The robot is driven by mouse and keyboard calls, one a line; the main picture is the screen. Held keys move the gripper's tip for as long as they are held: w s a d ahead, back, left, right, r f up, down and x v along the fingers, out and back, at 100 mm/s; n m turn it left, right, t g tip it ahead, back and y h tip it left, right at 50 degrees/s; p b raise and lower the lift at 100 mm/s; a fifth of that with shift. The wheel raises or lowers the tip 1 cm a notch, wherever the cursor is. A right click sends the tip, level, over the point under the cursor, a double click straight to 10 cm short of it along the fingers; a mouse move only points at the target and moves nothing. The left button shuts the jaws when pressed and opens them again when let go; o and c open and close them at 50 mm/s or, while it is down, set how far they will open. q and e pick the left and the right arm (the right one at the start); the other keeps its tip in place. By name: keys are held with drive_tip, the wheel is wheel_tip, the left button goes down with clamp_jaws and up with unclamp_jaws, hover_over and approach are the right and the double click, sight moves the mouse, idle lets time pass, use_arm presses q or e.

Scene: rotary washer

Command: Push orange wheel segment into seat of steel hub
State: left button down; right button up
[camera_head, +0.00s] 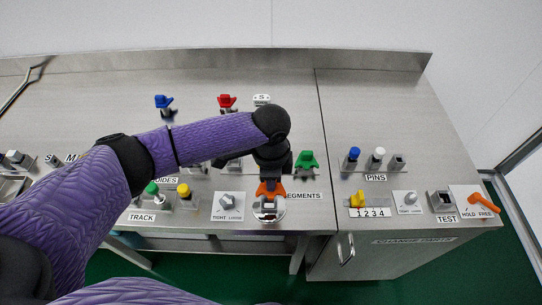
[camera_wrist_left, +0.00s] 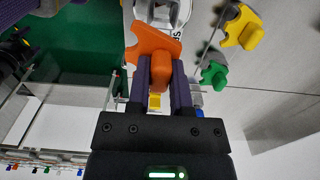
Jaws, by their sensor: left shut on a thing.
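The orange wheel segment (camera_head: 267,190) is between the fingers of my left gripper (camera_head: 271,178), at the near edge of the table. In the left wrist view the left gripper (camera_wrist_left: 160,80) is shut on the stem of the orange segment (camera_wrist_left: 148,42), and its wider end points away from the fingers. The round steel hub (camera_head: 268,211) is directly at the segment in the head view. It also shows in the left wrist view (camera_wrist_left: 183,10), partly cut off by the frame top. Whether the segment touches the seat is hidden. My right gripper is not in view.
A green segment (camera_head: 306,160) stands right of my gripper; red (camera_head: 227,101) and blue (camera_head: 163,101) ones stand farther back. A tight/loose knob (camera_head: 228,200) is left of the hub. Pins (camera_head: 377,157) and an orange hold/free lever (camera_head: 484,203) are on the right bench.

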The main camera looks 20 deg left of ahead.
use_arm(q)
drive_tip(key=shift+w+a+f+b, duration=0.1)
drive_tip(key=shift+a+f+b, duration=0.1)
drive_tip(key=shift+f+b, duration=0.25)
drive_tip(key=shift+w+a+f+b, duration=0.15)
drive_tip(key=shift+f+b, duration=0.15)
drive_tip(key=shift+f, duration=0.15)
wheel_tip(320, 180, down, 5)
drive_tip(key=b, duration=0.5)
drive_tip(key=shift+s, duration=0.1)
drive_tip(key=shift+f, duration=0.5)
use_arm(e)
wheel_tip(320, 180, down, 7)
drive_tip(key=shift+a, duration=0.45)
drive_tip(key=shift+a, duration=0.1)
